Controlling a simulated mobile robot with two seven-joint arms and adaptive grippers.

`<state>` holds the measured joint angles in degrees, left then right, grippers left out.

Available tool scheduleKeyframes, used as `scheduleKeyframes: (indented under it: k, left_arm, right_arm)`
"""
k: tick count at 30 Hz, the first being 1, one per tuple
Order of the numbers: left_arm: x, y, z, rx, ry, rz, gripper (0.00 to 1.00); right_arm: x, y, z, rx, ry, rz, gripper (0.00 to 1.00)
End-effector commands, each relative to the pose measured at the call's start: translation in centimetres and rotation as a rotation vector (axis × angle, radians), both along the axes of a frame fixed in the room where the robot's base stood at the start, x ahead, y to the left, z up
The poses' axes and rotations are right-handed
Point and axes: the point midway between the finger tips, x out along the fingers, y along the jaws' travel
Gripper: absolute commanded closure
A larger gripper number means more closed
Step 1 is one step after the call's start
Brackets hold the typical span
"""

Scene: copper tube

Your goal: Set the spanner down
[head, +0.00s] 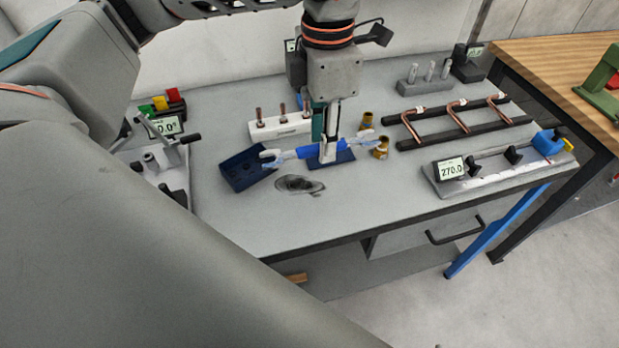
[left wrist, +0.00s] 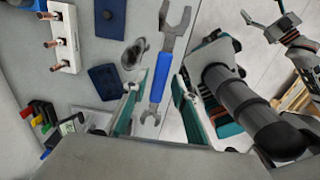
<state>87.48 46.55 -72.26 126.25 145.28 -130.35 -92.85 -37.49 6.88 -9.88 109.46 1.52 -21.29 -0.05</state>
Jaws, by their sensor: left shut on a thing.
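The spanner (head: 306,153) has a blue handle and grey open jaws at its ends. My left gripper (head: 328,158) is shut on its handle and points down. The spanner lies crosswise in the head view, seemingly over the dark blue flat mat (head: 345,157); its height above it is hard to judge. In the left wrist view the spanner (left wrist: 159,84) runs lengthwise between the fingertips of the left gripper (left wrist: 159,93), with nothing touching its upper jaw. The mat (left wrist: 110,18) shows beyond it to the upper left.
A dark blue tray (head: 238,172) stands left of the mat, and a white block (head: 281,126) with copper stubs stands behind. Brass fittings (head: 380,148) stand close on the right. Bent copper tubes (head: 455,118) rest on a black rack.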

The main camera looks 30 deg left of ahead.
Motion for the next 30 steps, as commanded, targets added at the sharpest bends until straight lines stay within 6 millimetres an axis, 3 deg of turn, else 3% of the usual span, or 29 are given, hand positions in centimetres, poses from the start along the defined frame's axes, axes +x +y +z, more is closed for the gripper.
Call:
scheduleKeyframes:
  k: [16, 30]
  left_arm:
    - [-0.2, 0.0, -11.9, -0.003, 0.006, -0.001, 0.98]
    - [-0.2, -0.1, -16.9, -0.003, 0.004, -0.002, 0.98]
  right_arm:
    - [0.8, 1.1, 0.2, 0.015, -0.033, 0.02, 0.28]
    - [1.1, 2.3, 0.1, 0.032, -0.052, 0.036, 0.28]
